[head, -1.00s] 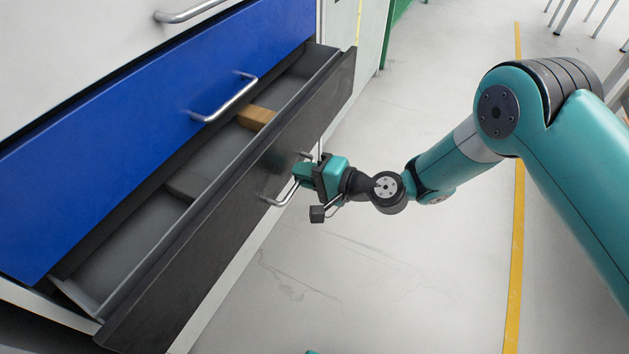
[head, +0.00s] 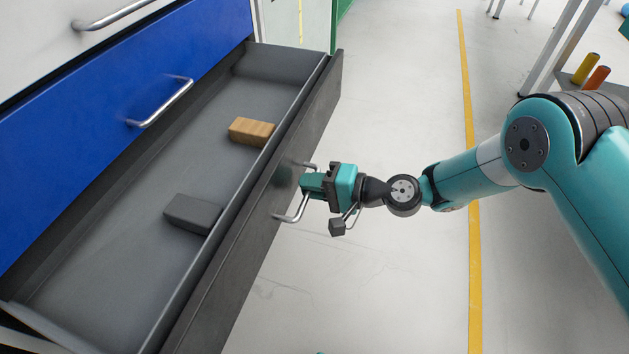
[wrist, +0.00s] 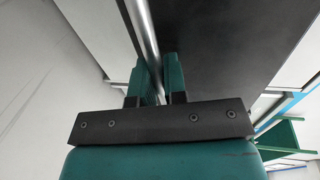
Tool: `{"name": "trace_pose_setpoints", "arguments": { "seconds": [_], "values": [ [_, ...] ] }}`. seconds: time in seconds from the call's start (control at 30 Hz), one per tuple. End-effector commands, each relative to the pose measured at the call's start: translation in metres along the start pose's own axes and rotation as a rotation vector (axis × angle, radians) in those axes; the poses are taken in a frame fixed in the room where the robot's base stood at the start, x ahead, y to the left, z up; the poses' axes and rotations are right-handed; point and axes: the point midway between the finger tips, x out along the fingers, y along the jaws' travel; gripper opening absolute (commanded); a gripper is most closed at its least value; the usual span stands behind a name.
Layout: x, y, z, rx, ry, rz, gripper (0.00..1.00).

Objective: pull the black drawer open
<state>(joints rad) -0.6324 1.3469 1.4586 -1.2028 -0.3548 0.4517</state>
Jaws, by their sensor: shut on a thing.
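The black drawer (head: 262,225) is pulled well out of the cabinet, and its grey inside shows. Its metal bar handle (head: 297,212) is on the front face. My gripper (head: 309,185) is shut on this handle. In the wrist view my two teal fingers (wrist: 160,82) are on either side of the handle bar (wrist: 149,40), with the black drawer front (wrist: 215,40) behind.
A wooden block (head: 251,131) and a dark grey block (head: 193,213) lie in the drawer. Above it is a closed blue drawer (head: 100,125) with its own handle. The floor (head: 400,280) right of the drawer is clear. Orange and yellow cylinders (head: 596,77) stand at the far right.

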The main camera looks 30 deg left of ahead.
Motion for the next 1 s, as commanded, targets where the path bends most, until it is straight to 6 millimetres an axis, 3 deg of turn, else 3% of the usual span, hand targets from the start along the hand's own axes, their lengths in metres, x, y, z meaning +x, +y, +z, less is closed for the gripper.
{"name": "trace_pose_setpoints", "arguments": {
  "seconds": [0.17,0.2,0.3,0.77,0.87,1.0],
  "values": [
    [0.000,0.002,0.003,0.003,-0.007,0.002,0.00],
    [0.000,0.002,0.003,0.003,-0.007,0.003,0.15],
    [0.000,0.002,0.002,0.003,-0.006,0.002,0.36],
    [-0.003,0.000,0.000,0.003,-0.001,0.001,0.36],
    [-0.011,-0.001,0.000,0.003,0.000,0.002,0.36],
    [-0.036,-0.003,-0.001,0.007,0.003,0.001,0.36]
  ]
}}
